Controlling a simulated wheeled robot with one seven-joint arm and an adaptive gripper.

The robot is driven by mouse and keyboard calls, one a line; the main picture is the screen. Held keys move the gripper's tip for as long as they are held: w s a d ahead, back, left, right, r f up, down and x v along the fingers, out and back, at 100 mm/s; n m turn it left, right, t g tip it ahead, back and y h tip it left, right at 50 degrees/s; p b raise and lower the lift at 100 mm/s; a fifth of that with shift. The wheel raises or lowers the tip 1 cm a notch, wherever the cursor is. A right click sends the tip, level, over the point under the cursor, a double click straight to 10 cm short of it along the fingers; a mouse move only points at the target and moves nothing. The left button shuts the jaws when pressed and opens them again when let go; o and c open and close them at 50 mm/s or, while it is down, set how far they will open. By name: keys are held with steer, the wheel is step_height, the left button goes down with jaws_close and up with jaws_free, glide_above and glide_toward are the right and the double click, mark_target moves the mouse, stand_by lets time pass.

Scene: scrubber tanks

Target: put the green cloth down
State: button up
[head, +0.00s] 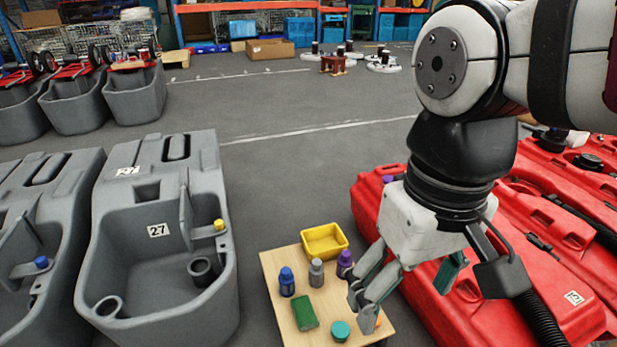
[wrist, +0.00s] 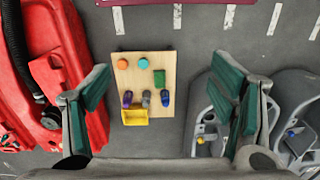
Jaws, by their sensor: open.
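The green cloth (head: 305,313) is a small flat green block shape lying on a light wooden board (head: 273,270). It also shows in the wrist view (wrist: 159,77), on the right part of the board. Nothing holds it. My gripper (head: 405,288) is open and empty, up and to the right of the cloth in the head view. In the wrist view its two fingers (wrist: 162,100) stand wide apart, with the board seen below between them.
The board also holds a yellow bin (head: 325,241), blue, grey and purple bottles, a teal round item (head: 340,331) and an orange one (wrist: 124,63). Grey tanks (head: 160,240) stand left, red tanks (head: 560,290) right. Open floor lies behind.

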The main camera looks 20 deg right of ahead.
steer(key=s, duration=0.4)
steer(key=shift+s+d+f, duration=0.15)
steer(key=shift+s+f, duration=0.15)
steer(key=shift+s, duration=0.05)
stand_by(0.3)
